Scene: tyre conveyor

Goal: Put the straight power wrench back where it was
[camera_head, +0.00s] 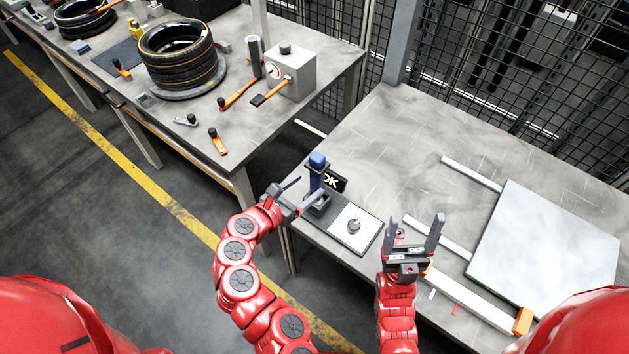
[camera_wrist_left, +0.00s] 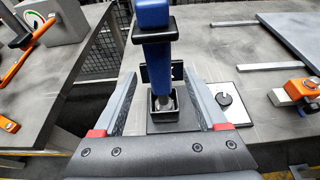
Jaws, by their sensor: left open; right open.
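My left gripper (camera_head: 305,190) is open at the wrench, with one finger on either side and gaps visible in the wrist view. My right gripper (camera_head: 416,220) is open and empty over the table, to the right of the holder.
A white plate with a dark knob (camera_head: 355,229) lies beside the holder, and an "OK" sign (camera_head: 332,180) stands behind it. A large grey panel (camera_head: 545,250) lies on the right. The left bench carries tyres (camera_head: 178,55), a gauge box (camera_head: 290,70) and orange-handled tools.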

